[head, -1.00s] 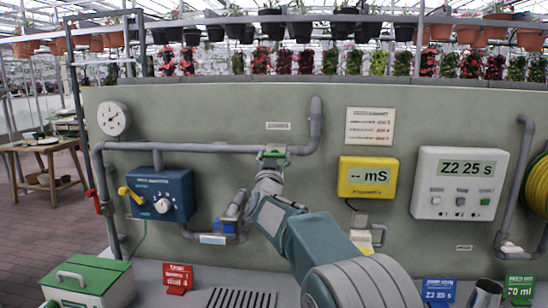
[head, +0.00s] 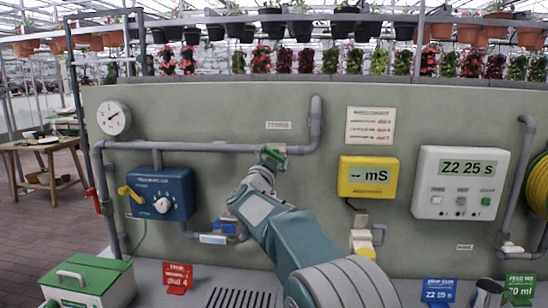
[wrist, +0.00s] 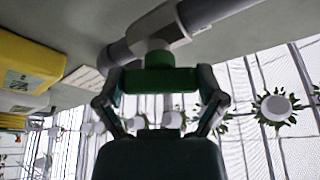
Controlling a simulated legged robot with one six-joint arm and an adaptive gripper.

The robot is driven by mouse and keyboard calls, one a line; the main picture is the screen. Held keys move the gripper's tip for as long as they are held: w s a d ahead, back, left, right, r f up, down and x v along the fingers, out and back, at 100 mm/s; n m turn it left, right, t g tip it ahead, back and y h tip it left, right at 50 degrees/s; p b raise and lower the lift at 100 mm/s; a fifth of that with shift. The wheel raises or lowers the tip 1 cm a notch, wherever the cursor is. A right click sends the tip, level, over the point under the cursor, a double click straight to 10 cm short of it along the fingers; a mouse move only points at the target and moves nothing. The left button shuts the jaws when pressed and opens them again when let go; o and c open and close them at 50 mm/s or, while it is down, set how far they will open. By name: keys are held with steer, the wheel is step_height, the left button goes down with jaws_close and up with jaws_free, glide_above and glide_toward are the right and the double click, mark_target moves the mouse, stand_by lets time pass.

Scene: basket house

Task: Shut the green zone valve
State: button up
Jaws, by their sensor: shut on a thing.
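The green zone valve handle (head: 271,156) sits on the grey pipe on the wall panel, left of the pipe's upward bend. In the head view it looks slanted and is partly covered by my gripper (head: 266,161). In the wrist view the green handle (wrist: 160,80) spans crosswise between the two fingers of my gripper (wrist: 159,84), which is shut on it.
A blue dial box (head: 160,194) with a yellow lever is at left, below a round gauge (head: 114,118). A yellow meter (head: 368,176) and a white timer box (head: 459,183) are at right. A green-lidded box (head: 87,275) and red sign (head: 177,278) stand on the counter.

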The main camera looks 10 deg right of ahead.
steer(key=m+g, duration=0.1)
steer(key=m, duration=0.2)
steer(key=m+g+h, duration=0.1)
steer(key=m, duration=0.3)
steer(key=shift+a+f+g, duration=0.1)
steer(key=shift+f+g, duration=0.05)
steer(key=shift+g, duration=0.25)
steer(key=m+g, duration=0.1)
steer(key=m, duration=0.2)
steer(key=m+g, duration=0.1)
steer(key=m, duration=0.1)
steer(key=shift+f+m, duration=0.15)
steer(key=shift+m, duration=0.25)
steer(key=shift+y, duration=0.3)
steer(key=o, duration=0.8)
steer(key=shift+o, duration=0.2)
steer(key=shift+s, duration=0.1)
